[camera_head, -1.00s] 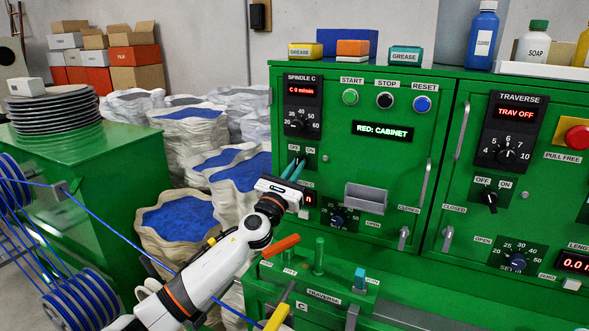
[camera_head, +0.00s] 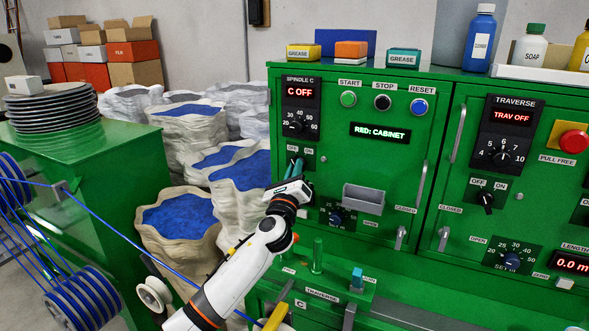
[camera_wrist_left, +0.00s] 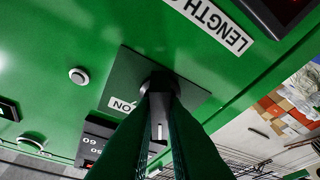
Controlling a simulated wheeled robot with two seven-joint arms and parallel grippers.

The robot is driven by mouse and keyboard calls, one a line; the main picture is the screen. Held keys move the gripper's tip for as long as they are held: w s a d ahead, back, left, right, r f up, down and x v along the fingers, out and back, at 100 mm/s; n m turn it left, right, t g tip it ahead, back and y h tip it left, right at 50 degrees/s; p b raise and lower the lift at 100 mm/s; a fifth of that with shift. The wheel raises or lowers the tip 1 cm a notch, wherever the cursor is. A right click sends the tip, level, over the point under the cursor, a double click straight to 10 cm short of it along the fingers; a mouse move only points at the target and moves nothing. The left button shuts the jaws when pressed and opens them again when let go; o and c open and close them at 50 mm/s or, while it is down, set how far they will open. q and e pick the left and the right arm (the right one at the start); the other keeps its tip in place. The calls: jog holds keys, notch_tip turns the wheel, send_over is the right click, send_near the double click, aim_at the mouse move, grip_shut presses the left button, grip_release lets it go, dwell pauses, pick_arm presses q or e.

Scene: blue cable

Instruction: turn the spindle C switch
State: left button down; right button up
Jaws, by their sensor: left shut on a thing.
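The spindle C panel (camera_head: 300,108) is on the left of the green cabinet. Its display (camera_head: 301,92) reads "C OFF". The spindle C switch is below it, mostly hidden by my left gripper (camera_head: 294,170) in the head view; the OFF and ON labels show just above. In the left wrist view, the black switch knob (camera_wrist_left: 159,84) sits between the fingertips of my left gripper (camera_wrist_left: 160,100), which is shut on it. The ON label (camera_wrist_left: 122,105) is beside the knob there. My right gripper is not in view.
A grey tray (camera_head: 364,198) and a door handle (camera_head: 422,187) stick out to the right. A lower ledge carries a green lever (camera_head: 317,254) and a blue-topped one (camera_head: 357,279). A blue cable (camera_head: 110,230) runs at left, near sacks (camera_head: 165,243) of blue granules.

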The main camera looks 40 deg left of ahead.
pick_arm(q)
jog(key=shift+r, duration=0.25)
jog(key=c, duration=1.5)
grip_release()
jog(key=shift+f, duration=0.15)
jog(key=shift+f, duration=0.15)
jog(key=b+v, duration=0.3)
jog(key=v, duration=0.8)
jog(key=shift+s+d+f, duration=0.1)
jog(key=shift+s+d, duration=0.1)
jog(key=shift+s, duration=0.15)
